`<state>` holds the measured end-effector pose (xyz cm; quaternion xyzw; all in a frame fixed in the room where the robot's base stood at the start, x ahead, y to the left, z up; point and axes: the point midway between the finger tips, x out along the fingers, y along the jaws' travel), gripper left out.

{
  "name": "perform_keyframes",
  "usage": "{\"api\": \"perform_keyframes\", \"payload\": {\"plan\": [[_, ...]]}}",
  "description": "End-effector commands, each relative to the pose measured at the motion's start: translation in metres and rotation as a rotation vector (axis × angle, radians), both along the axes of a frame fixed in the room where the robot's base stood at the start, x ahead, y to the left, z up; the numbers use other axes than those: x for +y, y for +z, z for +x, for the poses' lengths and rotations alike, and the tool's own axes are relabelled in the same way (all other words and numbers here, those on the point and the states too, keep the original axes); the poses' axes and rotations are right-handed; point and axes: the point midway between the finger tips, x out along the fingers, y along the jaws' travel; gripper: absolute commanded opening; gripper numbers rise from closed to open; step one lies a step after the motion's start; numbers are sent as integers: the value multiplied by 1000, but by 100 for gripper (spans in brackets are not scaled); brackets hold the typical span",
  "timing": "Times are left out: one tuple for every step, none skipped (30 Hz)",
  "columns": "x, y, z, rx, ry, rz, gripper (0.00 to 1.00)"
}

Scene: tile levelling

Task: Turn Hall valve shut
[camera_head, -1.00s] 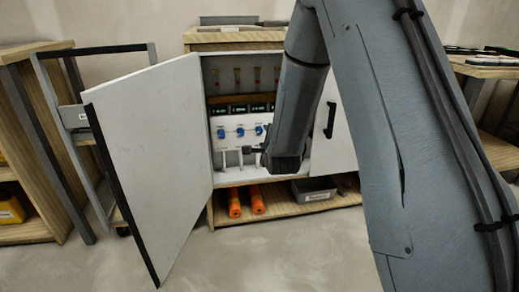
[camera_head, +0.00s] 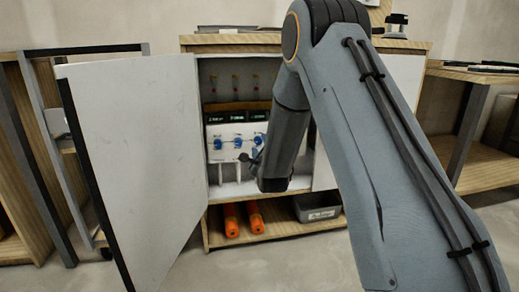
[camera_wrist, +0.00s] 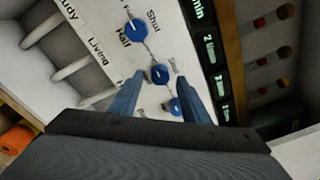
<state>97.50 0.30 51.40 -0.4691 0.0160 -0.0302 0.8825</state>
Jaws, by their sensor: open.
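A white panel in the open cabinet carries a row of blue valve knobs; the head view shows a left knob (camera_head: 217,144), a middle knob (camera_head: 238,143) and a right knob (camera_head: 258,140). My gripper (camera_wrist: 160,77) is open and empty, its blue fingers pointing at the panel. In the wrist view, one knob (camera_wrist: 159,74) appears between the fingertips; whether they touch it is unclear. I cannot read which knob is Hall. "Shut" is printed near the upper knob.
The open cabinet door (camera_head: 130,160) stands to the left of my arm. Dark displays with green digits (camera_wrist: 211,55) run along the panel. White pipes (camera_wrist: 50,30) stand below the knobs. Orange cylinders (camera_head: 231,220) and a grey bin (camera_head: 318,208) sit on the lower shelf.

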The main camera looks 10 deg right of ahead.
Motion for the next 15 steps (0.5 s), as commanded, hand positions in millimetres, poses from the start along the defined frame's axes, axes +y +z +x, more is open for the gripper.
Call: {"api": "perform_keyframes", "payload": {"plan": [[0,-1,4,-1,-1,0,42],[-1,-1,6,-1,-1,0,42],[-1,0,8,-1,0,0,42],[-1,0,9,-1,-1,0,42],[-1,0,10,0,0,-1,42],[-1,0,10,0,0,-1,42],[-1,0,10,0,0,-1,42],[-1,0,10,0,0,-1,42],[-1,0,10,1,1,-1,42],[-1,0,10,1,1,-1,42],[-1,0,10,1,1,-1,42],[-1,0,10,0,0,-1,42],[-1,0,10,0,0,-1,37],[-1,0,10,0,0,-1,32],[-1,0,10,0,0,-1,26]]}}
